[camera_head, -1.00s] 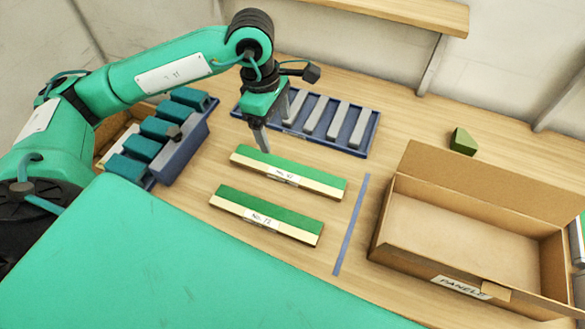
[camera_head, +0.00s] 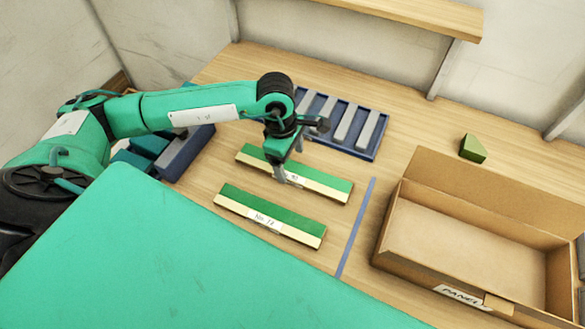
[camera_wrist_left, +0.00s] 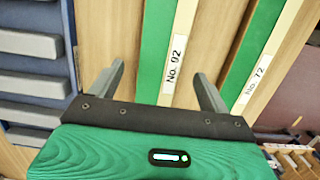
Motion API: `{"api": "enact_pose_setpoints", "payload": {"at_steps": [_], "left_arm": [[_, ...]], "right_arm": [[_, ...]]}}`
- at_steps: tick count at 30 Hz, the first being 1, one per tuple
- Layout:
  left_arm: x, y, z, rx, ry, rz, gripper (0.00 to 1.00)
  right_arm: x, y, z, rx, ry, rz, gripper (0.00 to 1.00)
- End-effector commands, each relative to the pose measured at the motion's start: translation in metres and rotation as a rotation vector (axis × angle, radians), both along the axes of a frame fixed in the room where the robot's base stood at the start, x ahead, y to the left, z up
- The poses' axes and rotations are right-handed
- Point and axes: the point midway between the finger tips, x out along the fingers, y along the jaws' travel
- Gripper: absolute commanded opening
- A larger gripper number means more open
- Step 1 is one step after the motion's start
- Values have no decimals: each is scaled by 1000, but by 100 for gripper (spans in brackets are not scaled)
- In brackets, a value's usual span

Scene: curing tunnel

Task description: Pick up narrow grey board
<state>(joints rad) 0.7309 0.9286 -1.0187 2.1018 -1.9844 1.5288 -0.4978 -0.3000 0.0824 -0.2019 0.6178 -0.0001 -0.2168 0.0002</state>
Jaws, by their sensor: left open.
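Several narrow grey boards (camera_head: 344,122) lie side by side in a blue tray (camera_head: 375,146) behind my left gripper; they also show at the left of the left wrist view (camera_wrist_left: 30,84). My left gripper (camera_head: 287,177) is open and empty, pointing down over the farther green and cream board (camera_head: 325,187).
A second green and cream board (camera_head: 290,228), "No. 72", lies nearer. A blue strip (camera_head: 356,226) runs across the table beside an open cardboard box (camera_head: 470,230). A green block (camera_head: 472,148) lies behind the box. Teal blocks (camera_head: 150,145) sit at left.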

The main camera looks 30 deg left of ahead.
Motion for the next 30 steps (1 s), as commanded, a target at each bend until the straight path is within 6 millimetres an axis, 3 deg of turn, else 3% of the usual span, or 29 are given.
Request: {"api": "enact_pose_setpoints", "payload": {"at_steps": [1, 6, 14, 22, 30], "left_arm": [[-1, 0, -5, 1, 6, 0, 80], [0, -3, -27, 0, 3, 1, 80], [0, -3, -31, 0, 2, 0, 80], [0, -3, -31, 0, 1, 0, 31], [1, -3, -30, -1, 1, 0, 28]], "right_arm": [[1, 0, 9, 0, -2, 0, 36], [2, 1, 13, 1, -2, -1, 36], [1, 4, 12, 4, 1, -3, 36], [1, 4, 12, 3, 1, -4, 36], [1, 3, 12, 3, 1, -5, 36]]}}
